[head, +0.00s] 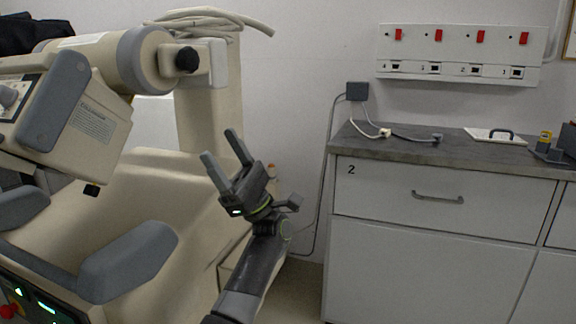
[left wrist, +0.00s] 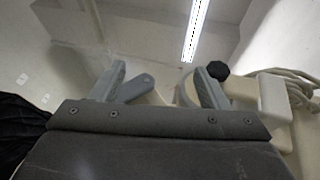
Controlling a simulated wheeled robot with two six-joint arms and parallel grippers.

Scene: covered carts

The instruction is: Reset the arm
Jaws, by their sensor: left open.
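My left gripper (head: 220,146) is raised in the middle of the head view, pointing up and to the left. Its two grey fingers are apart, with nothing between them. My left arm (head: 254,273) rises from the bottom edge to it. The gripper stands in front of a large beige machine (head: 208,113) in the picture; I cannot tell the gap between them. In the left wrist view the spread fingers (left wrist: 163,80) point up toward the ceiling, with part of the machine behind the right finger. My right gripper is not in view.
The beige machine with grey padded parts (head: 132,262) fills the left side. A grey counter (head: 400,151) above a drawer marked 2 (head: 390,187) stands at right, holding cables, a white board (head: 495,136) and a small grey-yellow device (head: 546,146). A wall socket panel (head: 458,54) hangs above.

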